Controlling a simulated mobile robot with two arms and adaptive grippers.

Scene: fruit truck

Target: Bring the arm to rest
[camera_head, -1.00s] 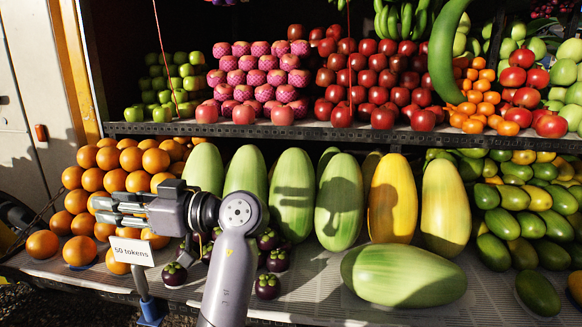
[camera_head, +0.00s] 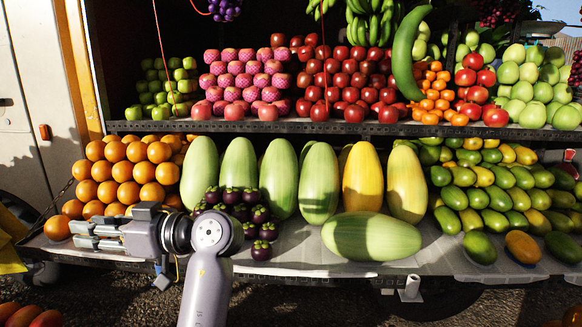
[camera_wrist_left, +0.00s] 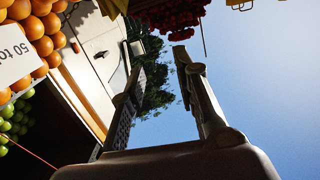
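My left arm comes in from the bottom of the head view. Its gripper (camera_head: 76,234) points left, just below the pile of oranges (camera_head: 125,172) and in front of the lower shelf's edge. The wrist view shows its two fingers (camera_wrist_left: 158,62) apart with only sky and some foliage between them. The gripper is open and holds nothing. My right arm and gripper are not in view.
The fruit truck's lower shelf (camera_head: 290,258) holds large green and yellow melons (camera_head: 362,178), a lying melon (camera_head: 371,237) and dark mangosteens (camera_head: 261,250) beside my wrist. A white price sign (camera_wrist_left: 10,53) stands near the oranges. More fruit fills the upper shelf (camera_head: 270,126).

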